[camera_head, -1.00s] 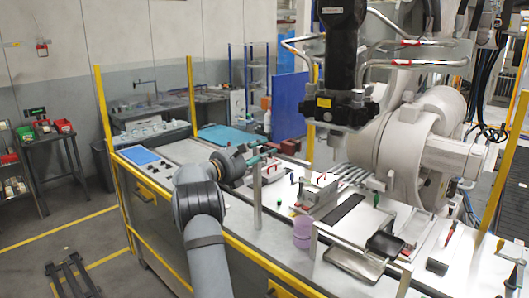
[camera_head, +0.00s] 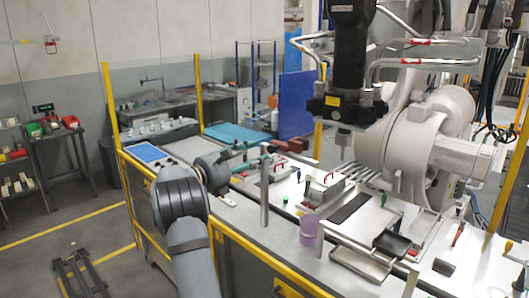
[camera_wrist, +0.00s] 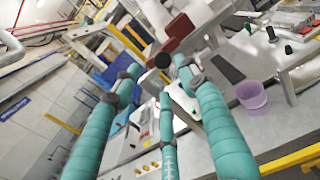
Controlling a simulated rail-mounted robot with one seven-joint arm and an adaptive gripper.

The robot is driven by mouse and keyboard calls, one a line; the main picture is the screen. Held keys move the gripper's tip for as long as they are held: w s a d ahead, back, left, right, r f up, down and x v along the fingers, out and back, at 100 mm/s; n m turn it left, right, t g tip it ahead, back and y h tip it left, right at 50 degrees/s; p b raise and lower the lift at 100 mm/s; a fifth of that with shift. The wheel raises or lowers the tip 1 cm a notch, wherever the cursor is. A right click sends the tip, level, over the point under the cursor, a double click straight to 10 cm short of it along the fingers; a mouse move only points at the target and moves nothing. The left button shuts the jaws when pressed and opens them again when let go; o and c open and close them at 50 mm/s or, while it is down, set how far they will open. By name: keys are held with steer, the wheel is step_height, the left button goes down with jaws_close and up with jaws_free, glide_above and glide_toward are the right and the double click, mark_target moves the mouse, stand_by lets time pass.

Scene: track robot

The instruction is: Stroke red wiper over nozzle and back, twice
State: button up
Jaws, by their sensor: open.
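My gripper (camera_head: 262,152) has teal-wrapped fingers and is over the far left part of the bench. In the wrist view the fingers (camera_wrist: 160,78) are spread apart with nothing between them. I cannot tell which red item is the wiper. All are apart from my gripper. A grey nozzle-like tip (camera_head: 345,141) hangs below the black machine head (camera_head: 346,95), above the bench.
A metal post (camera_head: 264,185) stands near my gripper. A lilac cup (camera_head: 309,229) stands at the bench's front edge, with a black tray (camera_head: 392,243) to its right. A large white machine arm (camera_head: 425,130) blocks the back right. A blue panel (camera_head: 297,103) stands behind.

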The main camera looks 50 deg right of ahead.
steer(key=a, duration=0.4)
steer(key=shift+w, duration=0.1)
steer(key=shift+d, duration=0.1)
